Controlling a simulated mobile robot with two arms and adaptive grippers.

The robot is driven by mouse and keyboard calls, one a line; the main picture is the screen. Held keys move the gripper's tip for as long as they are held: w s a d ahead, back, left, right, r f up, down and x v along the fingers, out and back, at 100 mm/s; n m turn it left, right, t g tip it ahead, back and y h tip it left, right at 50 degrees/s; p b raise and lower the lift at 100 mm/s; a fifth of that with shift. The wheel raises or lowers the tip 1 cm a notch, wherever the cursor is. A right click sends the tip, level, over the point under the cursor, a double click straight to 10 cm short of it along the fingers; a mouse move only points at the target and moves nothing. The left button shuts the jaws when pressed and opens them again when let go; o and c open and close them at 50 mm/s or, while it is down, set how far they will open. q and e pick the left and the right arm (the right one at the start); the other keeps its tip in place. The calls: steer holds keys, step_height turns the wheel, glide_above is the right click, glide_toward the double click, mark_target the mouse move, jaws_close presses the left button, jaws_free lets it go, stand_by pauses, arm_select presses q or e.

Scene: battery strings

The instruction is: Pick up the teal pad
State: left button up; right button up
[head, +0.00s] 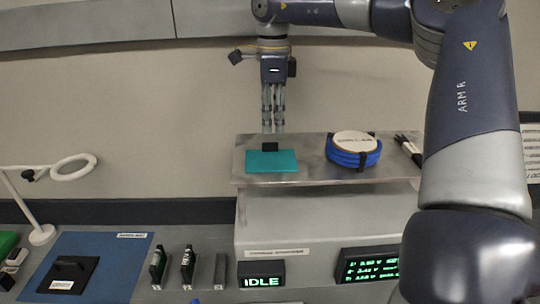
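The teal pad (258,162) lies flat on the left part of a metal shelf (310,177). A small black block (270,147) stands up at its back edge. My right gripper (273,131) points straight down from above, its fingertips close over the black block. I cannot tell whether they touch it or stand a little behind it. The fingers look close together from this side, and their opening does not show clearly. My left gripper is out of view.
A coiled blue cable with a round white label (354,142) sits right of the pad, with black connectors (408,147) farther right. Below are an IDLE display (262,274), a readout screen (369,268), upright black modules (187,264) and a blue mat (118,257). A white ring stand (40,234) is left.

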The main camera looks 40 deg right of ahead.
mark_target(270, 143)
steer(key=shift+f, duration=0.55)
steer(key=f+p, duration=0.3)
steer(key=f, duration=0.1)
steer(key=shift+w+a+f, duration=0.1)
steer(key=shift+w+a, duration=0.15)
steer(key=shift+w, duration=0.05)
steer(key=shift+f, duration=0.25)
steer(key=shift+d+f, duration=0.1)
steer(key=shift+f, duration=0.05)
steer(key=shift+c, duration=0.2)
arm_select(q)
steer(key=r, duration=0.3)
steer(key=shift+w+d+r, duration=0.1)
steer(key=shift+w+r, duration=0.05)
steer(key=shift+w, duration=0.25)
arm_select(e)
jaws_close()
